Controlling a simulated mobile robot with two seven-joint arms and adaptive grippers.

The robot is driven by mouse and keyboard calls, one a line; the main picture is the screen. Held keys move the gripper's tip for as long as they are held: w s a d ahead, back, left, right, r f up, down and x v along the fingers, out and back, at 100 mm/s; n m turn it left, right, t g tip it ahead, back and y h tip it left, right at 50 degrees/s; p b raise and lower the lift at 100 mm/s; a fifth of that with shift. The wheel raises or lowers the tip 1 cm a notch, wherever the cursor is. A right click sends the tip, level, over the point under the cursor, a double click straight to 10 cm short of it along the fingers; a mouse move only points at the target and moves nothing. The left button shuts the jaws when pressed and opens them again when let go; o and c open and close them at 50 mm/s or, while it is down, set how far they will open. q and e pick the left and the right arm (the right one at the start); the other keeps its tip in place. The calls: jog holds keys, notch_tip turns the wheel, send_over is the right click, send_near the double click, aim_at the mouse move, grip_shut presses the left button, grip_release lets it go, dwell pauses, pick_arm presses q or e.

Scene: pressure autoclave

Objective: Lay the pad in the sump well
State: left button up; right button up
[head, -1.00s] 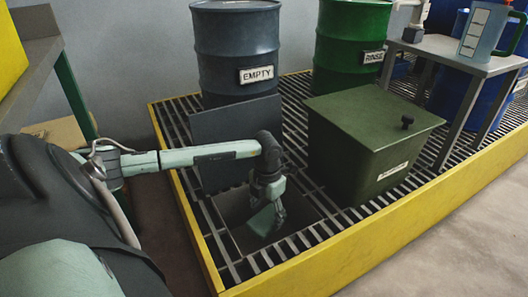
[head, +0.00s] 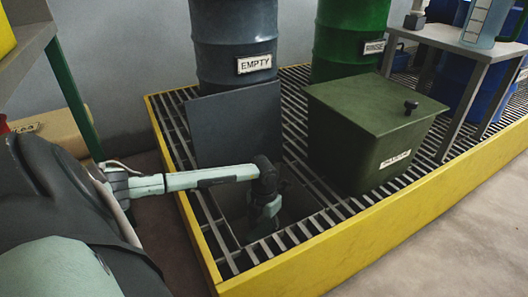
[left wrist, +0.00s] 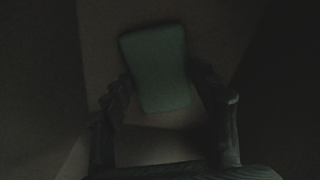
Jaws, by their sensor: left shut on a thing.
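The sump well (head: 297,203) is a dark square opening in the grating. My left gripper (head: 264,224) reaches down into it, with its fingertips low in the opening. In the left wrist view the gripper (left wrist: 163,78) is shut on the green pad (left wrist: 157,62), with a finger on each side. The pad is dim, and dark walls stand around it. In the head view the pad is hidden behind the gripper and the well's edge. I cannot tell whether it touches the well floor. My right gripper is not in view.
A grey plate (head: 238,124) stands upright behind the well, in front of the EMPTY drum (head: 232,30). A green lidded box (head: 345,150) stands on the grating to the right. The yellow rim (head: 330,240) runs along the front. A small table (head: 470,65) stands at the right.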

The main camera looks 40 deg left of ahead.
aim_at(264, 232)
pick_arm(q)
jog(key=shift+f, duration=0.15)
jog(key=o, duration=0.9)
jog(key=shift+o, duration=0.2)
notch_tip(264, 232, up, 12)
jog(key=p, duration=0.3)
jog(key=shift+r, duration=0.2)
